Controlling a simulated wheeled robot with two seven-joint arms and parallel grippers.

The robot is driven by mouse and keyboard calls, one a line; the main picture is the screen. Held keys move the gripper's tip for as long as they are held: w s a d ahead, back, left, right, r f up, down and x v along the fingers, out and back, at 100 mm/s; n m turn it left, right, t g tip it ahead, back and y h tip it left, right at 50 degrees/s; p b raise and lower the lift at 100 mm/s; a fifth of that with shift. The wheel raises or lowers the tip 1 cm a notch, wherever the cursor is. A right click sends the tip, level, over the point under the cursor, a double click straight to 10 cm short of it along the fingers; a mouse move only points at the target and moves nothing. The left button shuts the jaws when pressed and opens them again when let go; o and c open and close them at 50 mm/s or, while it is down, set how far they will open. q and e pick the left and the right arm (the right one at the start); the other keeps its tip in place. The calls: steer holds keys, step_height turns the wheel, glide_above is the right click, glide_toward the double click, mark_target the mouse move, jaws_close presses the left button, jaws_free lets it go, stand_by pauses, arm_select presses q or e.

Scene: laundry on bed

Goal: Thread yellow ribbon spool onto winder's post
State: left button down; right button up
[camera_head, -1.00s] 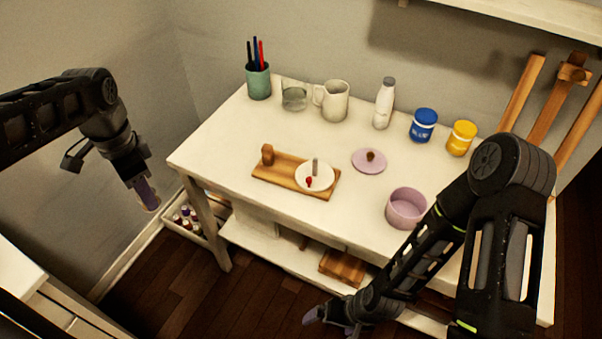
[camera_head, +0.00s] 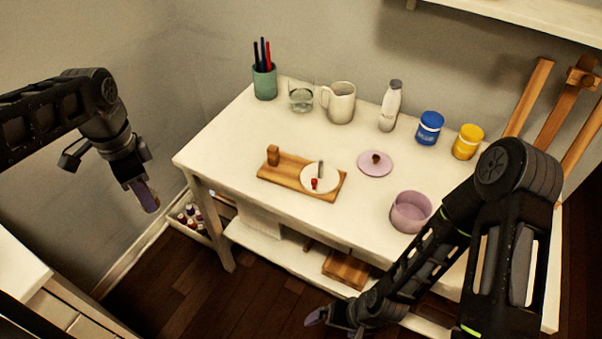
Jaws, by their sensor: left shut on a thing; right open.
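The winder (camera_head: 281,176) stands on the table, a wooden board with a brown block at its left end. A round white plate (camera_head: 312,186) on it carries a short grey upright post (camera_head: 320,168) and a small red piece. My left gripper (camera_head: 148,196) points down, left of the table and well apart from the winder. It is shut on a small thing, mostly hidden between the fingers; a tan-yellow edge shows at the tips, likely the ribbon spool. My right gripper (camera_head: 332,317) is open, low in front of the table, partly hidden by my arm.
On the white table (camera_head: 225,150) stand a pen cup (camera_head: 264,84), a glass (camera_head: 301,97), a mug (camera_head: 340,103), a bottle (camera_head: 390,107), blue (camera_head: 429,128) and yellow (camera_head: 467,142) jars, a lilac lid (camera_head: 375,163) and a lilac bowl (camera_head: 410,213). The table's left front is clear.

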arm_select(q)
steer(key=w+d+f+n, duration=0.7)
steer(key=w+d+n, duration=0.3)
steer(key=d, duration=0.2)
steer(key=shift+w+d+n, duration=0.15)
steer(key=shift+n, duration=0.15)
arm_select(e)
steer(key=shift+c, duration=0.2)
